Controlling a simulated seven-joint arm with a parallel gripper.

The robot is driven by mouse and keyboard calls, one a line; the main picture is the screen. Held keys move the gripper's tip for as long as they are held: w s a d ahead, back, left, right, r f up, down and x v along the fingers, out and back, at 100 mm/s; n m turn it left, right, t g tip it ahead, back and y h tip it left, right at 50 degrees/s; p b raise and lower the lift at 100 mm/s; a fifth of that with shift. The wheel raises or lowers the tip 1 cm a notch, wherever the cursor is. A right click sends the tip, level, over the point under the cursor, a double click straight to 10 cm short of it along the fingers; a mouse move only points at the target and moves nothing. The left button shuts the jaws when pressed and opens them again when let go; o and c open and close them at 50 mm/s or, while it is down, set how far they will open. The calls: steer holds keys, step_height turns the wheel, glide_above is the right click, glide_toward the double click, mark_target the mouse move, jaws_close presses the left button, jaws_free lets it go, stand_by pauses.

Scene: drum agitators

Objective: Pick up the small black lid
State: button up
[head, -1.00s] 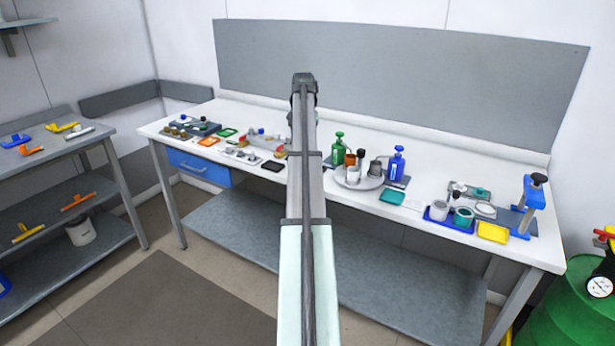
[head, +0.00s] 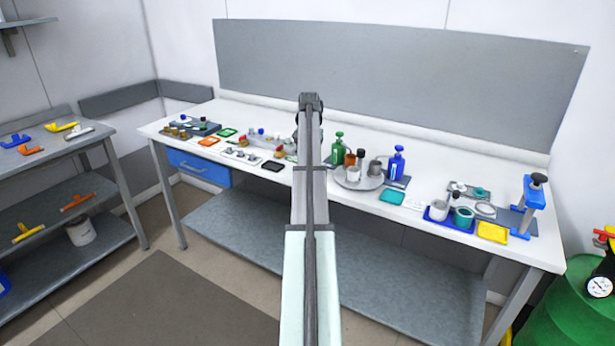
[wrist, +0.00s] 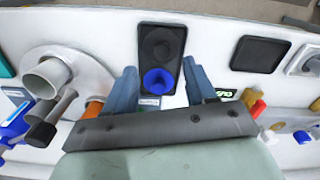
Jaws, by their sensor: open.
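A dark rectangular tray (wrist: 146,23) lies on the white bench in the wrist view. In it are a round black piece (wrist: 161,42), which looks like the small black lid, and a blue cup-like piece (wrist: 158,80) nearer my gripper. My gripper (wrist: 161,78) is open, with one blue-grey finger on each side of the tray's near end and the blue piece between them in the picture. Nothing is held. The height of the fingers above the bench is hard to tell. In the head view my arm hides the gripper and this tray.
A round grey tray (head: 345,184) with cups and bottles stands close to the right of my arm. A black square tray (head: 273,166) lies left of it. A green bottle (head: 338,148) and a blue bottle (head: 396,163) rise above the bench (head: 425,160).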

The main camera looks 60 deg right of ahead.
steer(key=f, duration=0.5)
steer(key=shift+w+a, duration=0.1)
steer(key=shift+a, duration=0.15)
jaws_close()
